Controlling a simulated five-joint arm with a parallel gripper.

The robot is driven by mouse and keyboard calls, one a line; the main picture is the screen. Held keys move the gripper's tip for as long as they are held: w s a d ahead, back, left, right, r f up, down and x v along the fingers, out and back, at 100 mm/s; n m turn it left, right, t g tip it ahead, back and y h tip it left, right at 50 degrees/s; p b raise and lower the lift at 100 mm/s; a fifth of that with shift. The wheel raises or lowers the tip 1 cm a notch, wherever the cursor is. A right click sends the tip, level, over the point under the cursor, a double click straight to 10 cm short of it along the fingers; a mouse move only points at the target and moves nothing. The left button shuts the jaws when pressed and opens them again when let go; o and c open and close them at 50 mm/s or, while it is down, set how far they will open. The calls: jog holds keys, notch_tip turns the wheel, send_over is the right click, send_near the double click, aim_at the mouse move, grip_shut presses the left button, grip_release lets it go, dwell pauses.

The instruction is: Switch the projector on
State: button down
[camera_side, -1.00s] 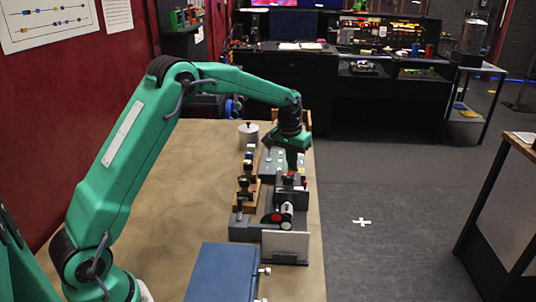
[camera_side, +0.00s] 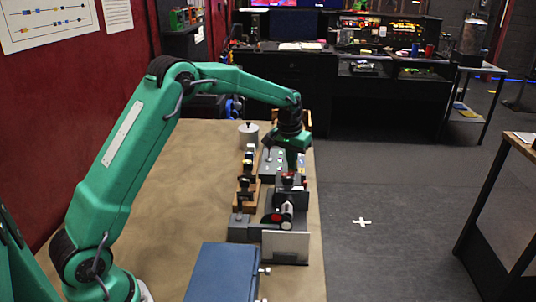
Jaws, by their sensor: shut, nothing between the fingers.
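My gripper (camera_side: 294,160) is shut and empty, pointing down over the far right part of the table, at the right side of a grey panel (camera_side: 271,160) with small coloured buttons. The gripper covers part of this panel, and I cannot tell whether its tips touch a button. Nearer the camera is a dark device (camera_side: 284,205) with round white and red parts; I cannot tell whether it is the projector. No label is readable.
A wooden rack (camera_side: 246,192) with dark-topped pieces stands left of the device. A grey box (camera_side: 240,228), a white card in a stand (camera_side: 286,245) and a blue case (camera_side: 222,272) are nearer. A lidded pot (camera_side: 248,134) stands behind. The table's left half (camera_side: 190,190) is clear.

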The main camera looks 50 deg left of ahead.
aim_at(291, 173)
jog(key=shift+f, duration=0.95)
dwell(0.8)
jog(key=shift+r, duration=3.55)
jog(key=s+d+r+m+t, duration=0.1)
jog(key=s+d+r, duration=0.1)
jog(key=s+r, duration=0.5)
jog(key=s+d+r+t, duration=0.1)
jog(key=s+d+r, duration=0.3)
jog(key=s, duration=0.6)
jog(key=s+d+f+m+t, duration=0.1)
jog(key=s+f+m, duration=0.1)
jog(key=s, duration=1.6)
jog(key=shift+s+f+t, duration=0.2)
jog(key=shift+f+t, duration=0.2)
